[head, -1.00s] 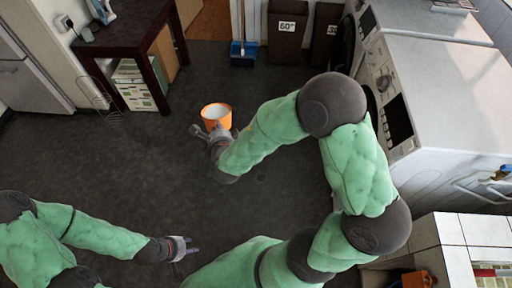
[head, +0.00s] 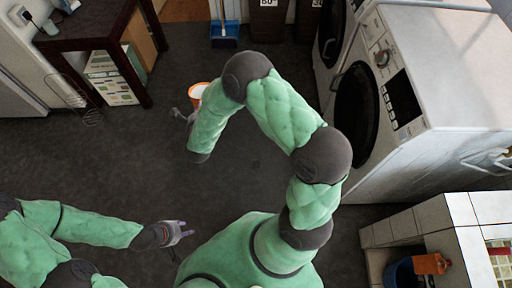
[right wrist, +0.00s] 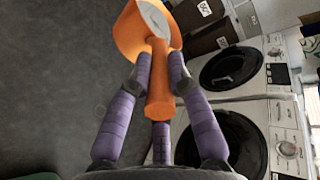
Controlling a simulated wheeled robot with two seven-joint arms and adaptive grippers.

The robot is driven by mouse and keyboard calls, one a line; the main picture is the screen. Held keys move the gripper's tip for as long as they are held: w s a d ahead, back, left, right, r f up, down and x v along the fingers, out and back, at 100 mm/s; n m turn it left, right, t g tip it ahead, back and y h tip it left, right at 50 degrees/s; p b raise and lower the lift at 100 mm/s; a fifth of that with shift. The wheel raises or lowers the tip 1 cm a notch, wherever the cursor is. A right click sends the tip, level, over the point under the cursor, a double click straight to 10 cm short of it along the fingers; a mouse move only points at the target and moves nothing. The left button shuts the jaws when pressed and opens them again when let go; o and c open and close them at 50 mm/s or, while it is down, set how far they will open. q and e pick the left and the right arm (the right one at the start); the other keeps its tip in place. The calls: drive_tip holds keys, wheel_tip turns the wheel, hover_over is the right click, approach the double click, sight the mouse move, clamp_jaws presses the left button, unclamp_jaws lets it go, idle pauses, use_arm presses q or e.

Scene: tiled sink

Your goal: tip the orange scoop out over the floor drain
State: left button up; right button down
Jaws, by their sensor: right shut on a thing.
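My right gripper (right wrist: 160,88) is shut on the handle of the orange scoop (right wrist: 158,75) in the right wrist view. The scoop's bowl is at the top of that view, with a pale grey-white inside. I cannot tell whether that is contents or lining. In the head view the scoop (head: 197,92) is partly hidden behind my right arm, beside my right gripper (head: 182,115). A small round floor drain (head: 255,163) shows faintly right of and below the scoop. My left gripper (head: 182,232) appears open and empty at lower centre, over the floor.
Washing machines (head: 372,110) stand along the right. A tiled sink unit (head: 440,225) with an orange bottle (head: 431,263) is at lower right. A dark table (head: 95,30) stands at upper left, with a blue broom (head: 224,33) and bins behind. The middle floor is clear.

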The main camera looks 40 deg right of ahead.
wheel_tip(320, 180, down, 28)
drive_tip(key=d+m+g+h+b, duration=0.1)
drive_tip(key=m+h+b, duration=0.25)
drive_tip(key=b, duration=0.45)
drive_tip(key=s+f+m+g+h+b, duration=0.1)
drive_tip(key=s+f+h+b, duration=0.1)
drive_tip(key=s+f, duration=0.6)
drive_tip(key=s+a+f+m+h+b, duration=0.1)
drive_tip(key=s+f+b, duration=0.3)
drive_tip(key=f, duration=1.3)
drive_tip(key=shift+s+g+h+b, duration=0.35)
drive_tip(key=shift+s+g, duration=0.05)
drive_tip(key=shift+s, duration=1.9)
